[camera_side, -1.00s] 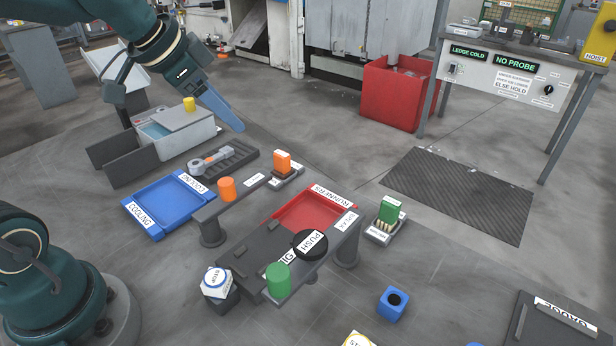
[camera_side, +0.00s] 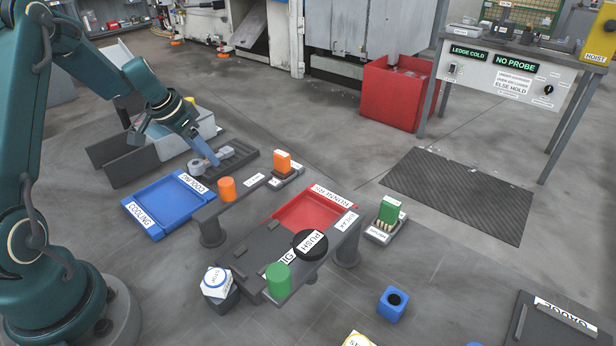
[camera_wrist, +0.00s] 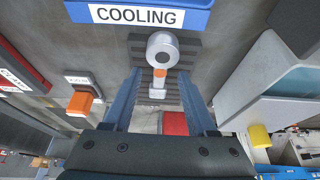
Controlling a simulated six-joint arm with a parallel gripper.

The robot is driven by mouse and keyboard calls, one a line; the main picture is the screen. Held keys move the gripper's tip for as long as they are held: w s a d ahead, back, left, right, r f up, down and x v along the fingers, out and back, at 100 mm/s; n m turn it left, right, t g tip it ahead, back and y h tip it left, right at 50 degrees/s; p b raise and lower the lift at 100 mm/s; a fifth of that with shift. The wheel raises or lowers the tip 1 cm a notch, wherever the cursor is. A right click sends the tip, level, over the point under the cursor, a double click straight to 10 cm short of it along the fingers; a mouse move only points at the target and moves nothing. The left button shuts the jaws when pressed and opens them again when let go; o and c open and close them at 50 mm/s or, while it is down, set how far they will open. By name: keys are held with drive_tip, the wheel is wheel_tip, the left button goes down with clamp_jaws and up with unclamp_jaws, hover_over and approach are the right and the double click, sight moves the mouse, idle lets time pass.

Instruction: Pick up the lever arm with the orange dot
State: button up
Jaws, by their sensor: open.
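The lever arm (camera_wrist: 162,48) is a light grey metal part with a round, holed end and a narrower shank. Its orange dot (camera_wrist: 159,73) shows on the shank in the wrist view. It lies on a dark ribbed rack (camera_wrist: 186,98). In the side view the lever arm (camera_side: 198,165) lies on the rack (camera_side: 243,158), partly hidden by my gripper. My gripper (camera_wrist: 159,76) is open and empty, pointing down, with one blue finger on each side of the shank in the wrist view. The gripper (camera_side: 208,158) is low over the rack; contact cannot be told.
The blue COOLING tray (camera_side: 150,226) is in front of the rack. A grey bin (camera_side: 205,125) with a yellow cylinder stands behind it. The red RUNNERS tray (camera_side: 300,208) is farther right.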

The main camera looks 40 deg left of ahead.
drive_tip(key=shift+w+f, duration=0.1)
drive_tip(key=shift+f, duration=0.25)
clamp_jaws()
idle(1.2)
